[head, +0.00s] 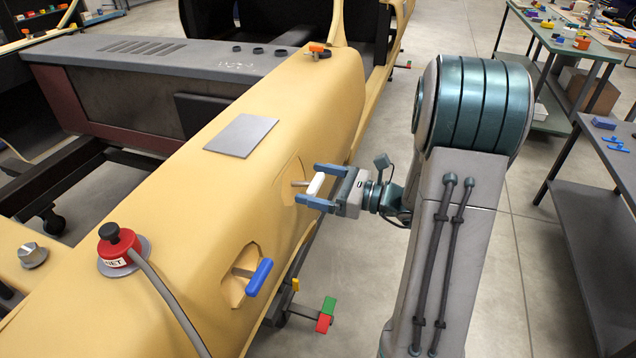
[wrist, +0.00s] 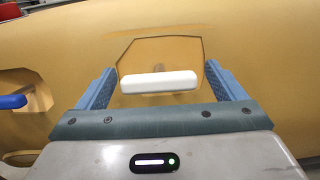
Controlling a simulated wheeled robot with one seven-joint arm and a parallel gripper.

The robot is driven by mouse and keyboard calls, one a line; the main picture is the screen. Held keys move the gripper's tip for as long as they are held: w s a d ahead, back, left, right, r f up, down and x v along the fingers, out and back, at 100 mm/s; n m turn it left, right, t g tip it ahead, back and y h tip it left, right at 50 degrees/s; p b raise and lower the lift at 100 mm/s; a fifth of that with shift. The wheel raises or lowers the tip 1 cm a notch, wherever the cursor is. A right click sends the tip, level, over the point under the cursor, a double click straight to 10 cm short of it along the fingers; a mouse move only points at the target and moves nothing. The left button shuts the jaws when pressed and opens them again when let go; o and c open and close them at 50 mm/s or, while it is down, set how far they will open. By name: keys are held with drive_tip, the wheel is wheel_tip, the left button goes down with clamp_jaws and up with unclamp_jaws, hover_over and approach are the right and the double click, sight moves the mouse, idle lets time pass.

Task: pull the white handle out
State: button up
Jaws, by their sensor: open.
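The white handle (head: 316,184) is a short bar on a metal stem, in a recess in the side of the yellow shell (head: 300,110). In the wrist view the handle (wrist: 158,82) lies crosswise between the two blue fingers. My gripper (head: 318,187) is open around it, one finger past each end of the bar. In the wrist view a gap shows between the bar and each finger of my gripper (wrist: 160,90), so neither seems to touch it. The recess outline shows behind the bar.
A blue handle (head: 259,277) sits in another recess to the left and nearer; it also shows in the wrist view (wrist: 13,101). A red knob (head: 118,247) with a cable is on top of the shell. Red and green blocks (head: 326,315) stick out below. Workbenches (head: 600,165) stand at right; floor between is clear.

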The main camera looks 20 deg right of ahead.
drive_tip(key=b+v, duration=0.1)
drive_tip(key=v, duration=1.3)
drive_tip(key=s+a+n+g+h+p, duration=0.2)
drive_tip(key=s+a+n+g+h, duration=0.35)
drive_tip(key=a+n+g, duration=0.7)
drive_tip(key=s+a+r+n+t+h+p, duration=0.1)
drive_tip(key=s+r+n+t+h+p, duration=0.1)
drive_tip(key=s+n+h, duration=0.4)
drive_tip(key=r+n+t+h, duration=0.1)
drive_tip(key=n+t+h, duration=0.1)
drive_tip(key=n, duration=0.4)
drive_tip(key=shift+r+t+h, duration=0.35)
drive_tip(key=shift+h, duration=0.2)
